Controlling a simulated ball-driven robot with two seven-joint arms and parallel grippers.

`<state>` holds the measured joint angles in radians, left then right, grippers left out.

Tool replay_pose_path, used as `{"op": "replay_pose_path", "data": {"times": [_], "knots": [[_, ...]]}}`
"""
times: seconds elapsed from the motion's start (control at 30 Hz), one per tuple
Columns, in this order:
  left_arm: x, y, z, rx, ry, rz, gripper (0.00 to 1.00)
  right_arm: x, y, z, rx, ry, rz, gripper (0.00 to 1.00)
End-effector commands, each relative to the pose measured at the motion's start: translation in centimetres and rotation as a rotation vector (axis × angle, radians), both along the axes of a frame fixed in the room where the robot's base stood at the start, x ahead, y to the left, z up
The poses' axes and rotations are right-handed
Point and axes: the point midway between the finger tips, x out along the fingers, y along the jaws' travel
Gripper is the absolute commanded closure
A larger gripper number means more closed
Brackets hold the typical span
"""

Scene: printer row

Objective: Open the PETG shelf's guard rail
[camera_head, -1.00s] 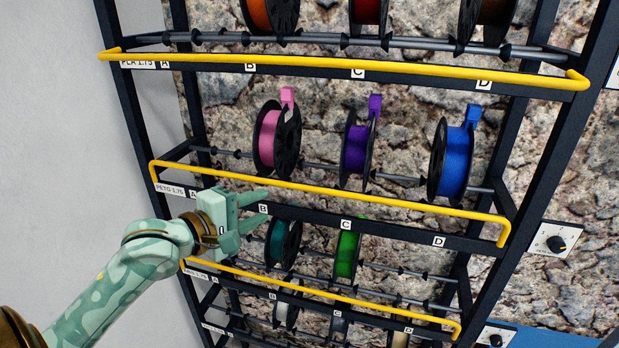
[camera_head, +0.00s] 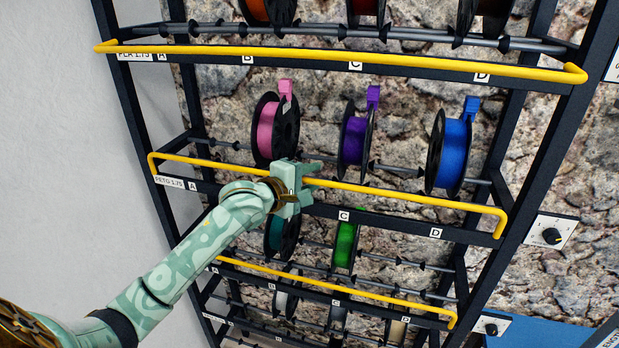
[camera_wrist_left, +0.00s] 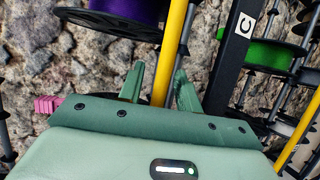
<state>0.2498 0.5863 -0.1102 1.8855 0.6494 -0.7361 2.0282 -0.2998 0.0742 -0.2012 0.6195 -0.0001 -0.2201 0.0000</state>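The PETG shelf's guard rail (camera_head: 410,195) is a yellow bar along the front of the middle shelf, above the PETG label (camera_head: 169,182). It sits up at the shelf front with its ends bent back to the frame. My left gripper (camera_head: 311,175) is at the middle of this rail, hiding a short stretch near B. In the left wrist view the rail (camera_wrist_left: 174,45) runs down between the two green fingers (camera_wrist_left: 160,88), with gaps beside it, so the gripper is open around it. My right gripper is in neither view.
Pink (camera_head: 267,130), purple (camera_head: 354,140) and blue (camera_head: 452,155) spools stand behind the rail. The PLA rail (camera_head: 400,66) is above, another yellow rail (camera_head: 330,289) below. A dial (camera_head: 551,236) is on the wall at right.

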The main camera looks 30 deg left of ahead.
Motion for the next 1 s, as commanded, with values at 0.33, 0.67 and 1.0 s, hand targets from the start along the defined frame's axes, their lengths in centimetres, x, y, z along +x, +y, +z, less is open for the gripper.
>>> {"op": "replay_pose_path", "data": {"times": [0.33,0.67,1.0], "knots": [[0.0,0.0,0.0,0.000,0.000,0.000,1.00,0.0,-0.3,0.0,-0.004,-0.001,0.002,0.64],[-0.2,0.0,-0.1,0.008,-0.030,0.002,1.00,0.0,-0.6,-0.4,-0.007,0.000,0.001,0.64],[-1.5,-0.3,-0.4,0.053,-0.233,0.004,1.00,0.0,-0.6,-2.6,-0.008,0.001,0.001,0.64]]}}
